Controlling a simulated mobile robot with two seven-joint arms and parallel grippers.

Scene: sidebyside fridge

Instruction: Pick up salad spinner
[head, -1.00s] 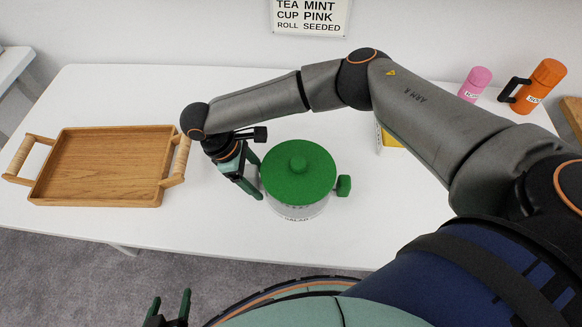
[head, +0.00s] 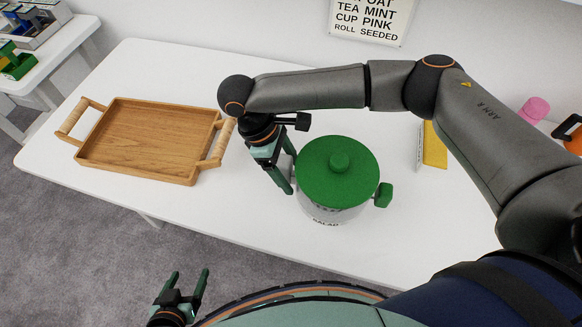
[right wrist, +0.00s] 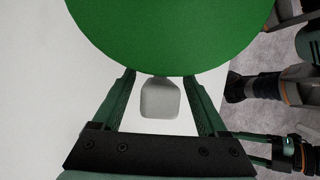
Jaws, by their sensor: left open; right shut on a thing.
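The salad spinner (head: 337,212) stands upright on the white table, with a round green lid (head: 345,160), a central knob and a green side handle (head: 383,196) on its right. In the head view my right gripper (head: 291,172) is at its left side. In the right wrist view the fingers of my right gripper (right wrist: 160,80) lie either side of a pale grey tab (right wrist: 160,99) beneath the lid's edge, shut on the spinner there. The lid hides part of the body. My left gripper (head: 190,274) is open and empty, low in front of the table.
A wooden tray (head: 150,141) with two handles lies left of the spinner on the table (head: 240,218). A yellow item (head: 434,146) stands behind the spinner. A pink cup (head: 534,110) and an orange item (head: 574,140) are at the right. A side table (head: 60,52) is at far left.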

